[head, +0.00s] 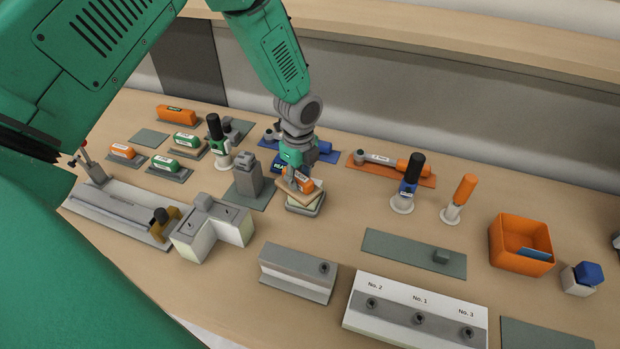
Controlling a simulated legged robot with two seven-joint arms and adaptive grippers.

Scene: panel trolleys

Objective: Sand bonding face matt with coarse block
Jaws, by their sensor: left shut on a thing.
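My left gripper (297,172) reaches down from the top and is shut on an orange sanding block (305,184) with a white label and a tan sole. Whether it is the coarse one cannot be read. The block is slightly tilted and sits over a small cream-and-grey workpiece (304,208), seemingly touching its top. That top face is mostly hidden by the block and gripper. Other labelled blocks lie at the left: an orange one (122,151), a green one (166,163) and another green one (187,141). My right gripper is not in view.
Close left of the workpiece stands a grey clamp-like post (249,178). A grey-white angled fixture (212,229) stands nearer. Right are black-topped (410,180) and orange-handled (460,197) tools, and an orange bin (521,244). A numbered rack (415,317) stands in front.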

